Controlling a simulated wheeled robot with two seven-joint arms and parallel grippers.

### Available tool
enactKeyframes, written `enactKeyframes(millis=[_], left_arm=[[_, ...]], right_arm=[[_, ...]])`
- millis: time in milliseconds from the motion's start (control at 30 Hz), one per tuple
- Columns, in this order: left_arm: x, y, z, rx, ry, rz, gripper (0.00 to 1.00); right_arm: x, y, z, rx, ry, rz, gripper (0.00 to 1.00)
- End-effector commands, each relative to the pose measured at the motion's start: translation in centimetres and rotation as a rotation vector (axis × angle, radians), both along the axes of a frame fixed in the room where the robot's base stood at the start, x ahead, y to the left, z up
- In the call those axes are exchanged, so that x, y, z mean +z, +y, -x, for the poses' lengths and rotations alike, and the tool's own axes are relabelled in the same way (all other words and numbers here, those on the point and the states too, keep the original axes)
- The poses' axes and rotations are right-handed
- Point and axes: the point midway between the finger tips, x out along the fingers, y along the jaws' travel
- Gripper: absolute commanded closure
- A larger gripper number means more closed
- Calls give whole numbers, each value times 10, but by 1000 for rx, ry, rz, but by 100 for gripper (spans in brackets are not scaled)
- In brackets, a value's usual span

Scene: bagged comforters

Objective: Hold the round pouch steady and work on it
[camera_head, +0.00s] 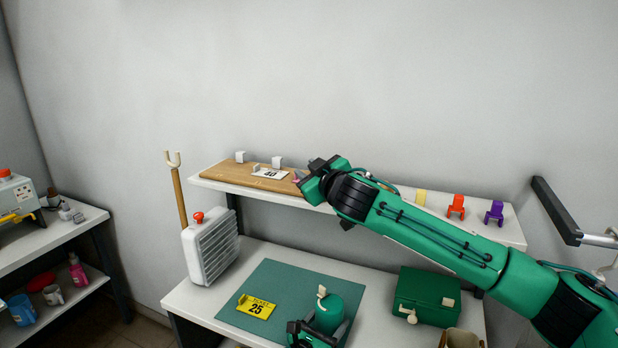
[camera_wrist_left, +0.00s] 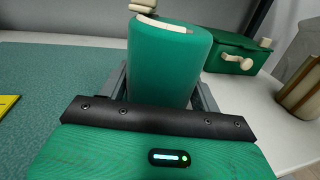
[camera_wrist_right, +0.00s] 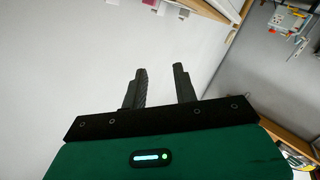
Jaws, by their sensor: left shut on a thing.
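The round pouch (camera_head: 328,312) is a green cylinder with a cream tab on top, standing at the front of the green mat. My left gripper (camera_head: 314,334) is at its near side. In the left wrist view the pouch (camera_wrist_left: 170,60) sits between the two grey fingers of my left gripper (camera_wrist_left: 161,92), which are shut on it and partly hidden behind it. My right gripper (camera_head: 304,181) is in front of the upper shelf, by the right end of a wooden board. In the right wrist view, the fingers of my right gripper (camera_wrist_right: 160,82) are apart with nothing between them.
The green mat (camera_head: 262,285) bears a yellow card (camera_head: 257,307) marked 25. A green box (camera_head: 427,296) stands to its right, a grilled white unit (camera_head: 211,247) to its left. The shelf's wooden board (camera_head: 232,172) bears a white card (camera_head: 271,173). Orange and purple pieces stand farther right.

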Motion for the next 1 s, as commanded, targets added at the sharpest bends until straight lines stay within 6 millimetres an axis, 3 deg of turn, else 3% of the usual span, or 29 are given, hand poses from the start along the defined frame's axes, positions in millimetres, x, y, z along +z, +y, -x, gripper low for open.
enactKeyframes(millis=[233,333,567,667,833,1000], left_arm=[[0,0,0,0,-1,0,58],[0,0,0,0,-1,0,58],[0,0,0,0,-1,0,58],[0,0,0,0,-1,0,58],[0,0,0,0,-1,0,58],[0,0,0,0,-1,0,58]], right_arm=[[1,1,0,1,-2,1,71],[1,0,0,1,-2,1,58],[-6,9,-1,-16,49,-4,58],[-22,23,-2,-52,157,-9,58],[-68,59,8,-151,464,2,58],[-104,31,9,-423,837,-169,58]])
